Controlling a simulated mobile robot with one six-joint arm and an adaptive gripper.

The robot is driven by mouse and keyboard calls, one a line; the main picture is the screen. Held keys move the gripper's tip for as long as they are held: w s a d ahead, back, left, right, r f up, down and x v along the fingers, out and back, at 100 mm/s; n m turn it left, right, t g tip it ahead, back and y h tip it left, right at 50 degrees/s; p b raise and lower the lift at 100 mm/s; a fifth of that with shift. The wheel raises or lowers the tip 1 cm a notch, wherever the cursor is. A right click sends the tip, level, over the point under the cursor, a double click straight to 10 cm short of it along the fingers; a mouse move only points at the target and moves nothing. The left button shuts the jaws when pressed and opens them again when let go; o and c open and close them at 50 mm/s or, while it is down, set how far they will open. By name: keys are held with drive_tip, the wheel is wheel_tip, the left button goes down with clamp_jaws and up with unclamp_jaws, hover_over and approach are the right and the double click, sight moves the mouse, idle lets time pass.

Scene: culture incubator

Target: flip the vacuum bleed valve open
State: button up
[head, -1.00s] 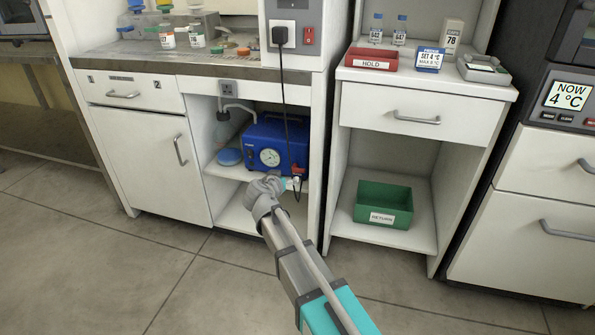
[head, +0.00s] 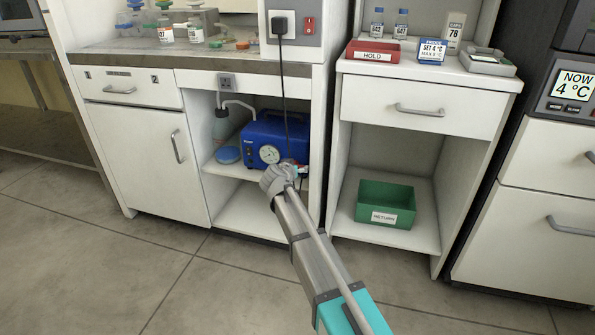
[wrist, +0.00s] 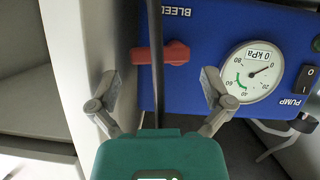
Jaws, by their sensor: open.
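The blue vacuum pump (head: 262,134) sits on the shelf of the open bay, with a round gauge (head: 268,154) on its front. In the wrist view its blue front panel (wrist: 205,35) fills the upper right, lettered BLEED and PUMP. The red bleed valve lever (wrist: 175,53) lies crosswise in that picture, left of the gauge (wrist: 252,72), which reads about 0 kPa. My gripper (wrist: 158,88) is open and empty, its fingers apart either side of the lever's line and short of it.
A black cord (wrist: 154,90) hangs between my fingers and crosses the lever in the wrist view. The cabinet's side wall (wrist: 85,40) is close beside my left finger. A black pump switch (wrist: 306,80) is right of the gauge. A green RETURN bin (head: 384,214) stands in the neighbouring bay.

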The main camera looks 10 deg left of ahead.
drive_tip(key=shift+x, duration=1.2)
drive_tip(key=c, duration=0.9)
drive_tip(key=shift+m+y+b, duration=0.3)
drive_tip(key=shift+m+b, duration=0.05)
drive_tip(key=shift+m, duration=0.25)
drive_tip(key=o, duration=0.9)
drive_tip(key=shift+f, duration=0.1)
